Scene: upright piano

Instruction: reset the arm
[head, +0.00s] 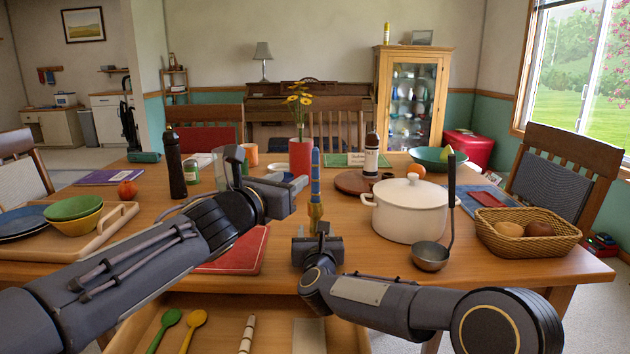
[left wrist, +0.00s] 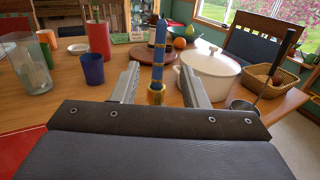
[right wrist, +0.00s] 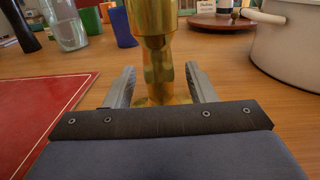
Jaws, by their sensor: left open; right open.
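A blue candle (head: 315,173) with gold bands stands upright in a brass candlestick (head: 316,212) near the table's middle front. My left gripper (head: 290,190) is open, left of the candle. In the left wrist view, the candle (left wrist: 159,50) appears between its spread jaws, seemingly beyond them. My right gripper (head: 318,241) is open and low at the table's front, in front of the candlestick. In the right wrist view, the brass stem (right wrist: 157,60) rises between its open jaws. I cannot tell whether the jaws touch it. The candlestick's foot is partly hidden.
A white pot (head: 412,209), a ladle (head: 431,257) and a bread basket (head: 527,232) stand to the right. A red vase (head: 300,157) stands behind the candle. A wooden tray (head: 120,215) with dishes is at left. A drawer with spoons (head: 193,325) is open below.

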